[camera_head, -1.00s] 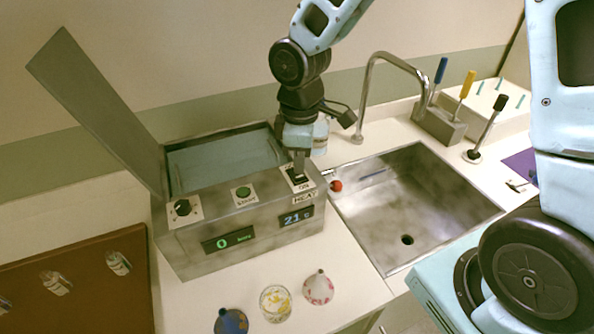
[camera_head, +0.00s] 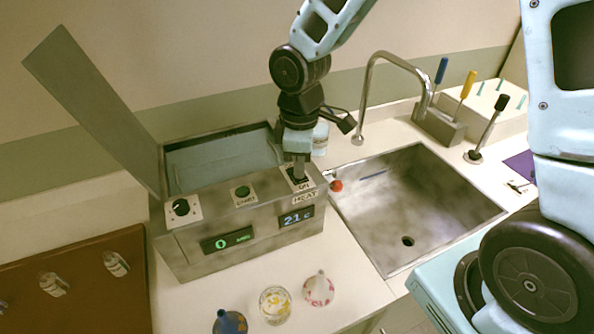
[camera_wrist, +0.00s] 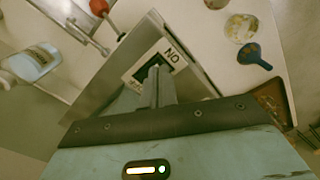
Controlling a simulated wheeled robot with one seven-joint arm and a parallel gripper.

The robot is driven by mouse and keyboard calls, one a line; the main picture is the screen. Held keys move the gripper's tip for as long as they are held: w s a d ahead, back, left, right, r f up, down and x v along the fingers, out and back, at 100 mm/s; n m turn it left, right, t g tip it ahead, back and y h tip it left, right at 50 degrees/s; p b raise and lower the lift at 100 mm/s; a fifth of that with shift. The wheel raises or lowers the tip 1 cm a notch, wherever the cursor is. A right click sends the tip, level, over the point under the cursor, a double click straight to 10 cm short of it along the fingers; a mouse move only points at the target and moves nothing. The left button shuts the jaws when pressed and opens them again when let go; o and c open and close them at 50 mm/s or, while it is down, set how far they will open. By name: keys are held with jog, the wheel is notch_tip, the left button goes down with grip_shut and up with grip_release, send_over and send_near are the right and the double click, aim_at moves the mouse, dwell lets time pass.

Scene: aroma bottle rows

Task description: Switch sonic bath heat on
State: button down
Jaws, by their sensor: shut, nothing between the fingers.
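The sonic bath (camera_head: 180,250) is a grey metal box with its lid (camera_head: 95,110) raised and liquid in its basin (camera_head: 225,155). The displays read 0 and 21 C. My gripper (camera_head: 299,177) is shut and empty, pointing down with its tips at the heat switch. In the wrist view the fingertips (camera_wrist: 154,72) overlap the dark switch opening (camera_wrist: 146,72). The switch's position is mostly hidden by the fingers, and I cannot tell whether they touch it.
A sink (camera_head: 415,205) with a curved faucet (camera_head: 365,95) lies to the right. Small flasks (camera_head: 319,289) stand in front. A tool holder (camera_head: 440,122) is at the back right.

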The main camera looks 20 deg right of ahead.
jog(key=shift+f, duration=0.15)
notch_tip(320, 180, up, 7)
jog(key=p, duration=0.6)
dwell(0.3)
dwell(0.4)
jog(key=shift+s+a, duration=0.1)
jog(key=shift+s, duration=0.05)
jog(key=s+a+f+m+b, duration=0.2)
jog(key=s+b, duration=0.3)
jog(key=s, duration=0.5)
jog(key=s+a+f+m+b, duration=0.2)
jog(key=s+a+b, duration=0.2)
jog(key=s, duration=0.5)
jog(key=shift+s+y+b, duration=0.3)
jog(key=shift+s+b, duration=0.1)
jog(key=shift+b, duration=0.6)
